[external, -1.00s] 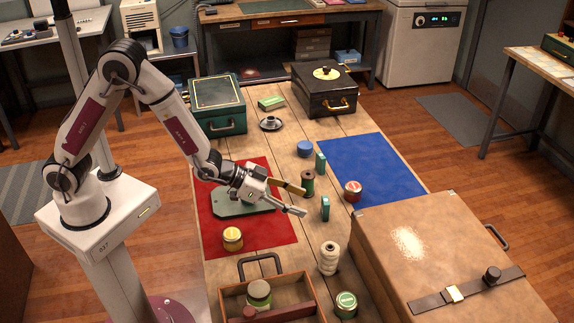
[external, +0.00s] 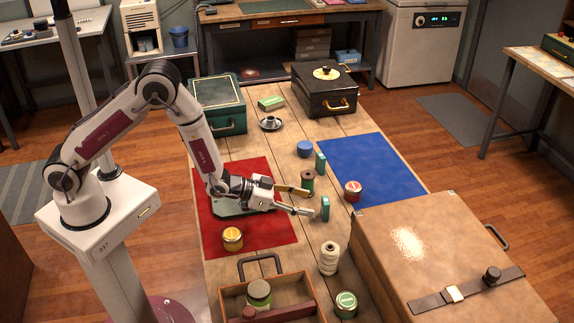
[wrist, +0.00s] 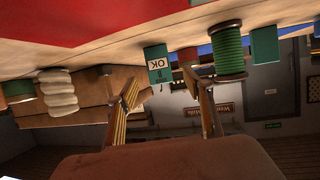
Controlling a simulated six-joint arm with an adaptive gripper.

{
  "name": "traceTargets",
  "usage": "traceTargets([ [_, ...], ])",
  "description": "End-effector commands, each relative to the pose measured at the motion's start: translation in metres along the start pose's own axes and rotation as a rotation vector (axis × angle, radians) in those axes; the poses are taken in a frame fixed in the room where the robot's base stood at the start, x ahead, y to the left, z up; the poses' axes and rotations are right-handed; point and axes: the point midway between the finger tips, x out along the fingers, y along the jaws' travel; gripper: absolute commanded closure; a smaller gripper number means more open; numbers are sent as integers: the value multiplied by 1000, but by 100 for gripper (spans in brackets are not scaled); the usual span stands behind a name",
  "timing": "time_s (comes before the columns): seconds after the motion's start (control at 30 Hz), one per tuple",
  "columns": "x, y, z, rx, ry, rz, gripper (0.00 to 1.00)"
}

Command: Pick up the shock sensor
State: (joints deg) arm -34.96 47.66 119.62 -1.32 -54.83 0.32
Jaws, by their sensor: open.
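A small teal box (external: 325,208) stands upright on the table. In the wrist view its face (wrist: 157,65) carries a white label reading "OK"; it appears to be the shock sensor. A second teal box (external: 320,163) stands farther back, so the name is not certain from the pictures. My gripper (external: 311,201) is open, low and nearly level, with its fingertips just short of the nearer box. In the wrist view the box lies ahead, between the two fingertips (wrist: 161,86). No contact is visible.
A green thread spool (external: 308,182) stands close to the far finger. A red tin (external: 353,191) stands behind the box to the right, and a white thread cone (external: 329,258) nearer the camera. A large tan case (external: 440,250) fills the right front. The blue mat (external: 375,165) is mostly clear.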

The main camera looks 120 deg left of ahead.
Motion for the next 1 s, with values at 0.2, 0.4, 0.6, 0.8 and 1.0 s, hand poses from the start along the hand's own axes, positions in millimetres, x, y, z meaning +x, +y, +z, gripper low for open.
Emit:
traceTargets([
  [0.2,10,0,0,0,-1,0,49],
  [0.4,23,0,0,0,0,0,49],
  [0.6,26,0,0,0,-1,0,49],
  [0.8,26,0,0,0,-1,0,49],
  [1.0,31,1,-1,0,0,0,49],
])
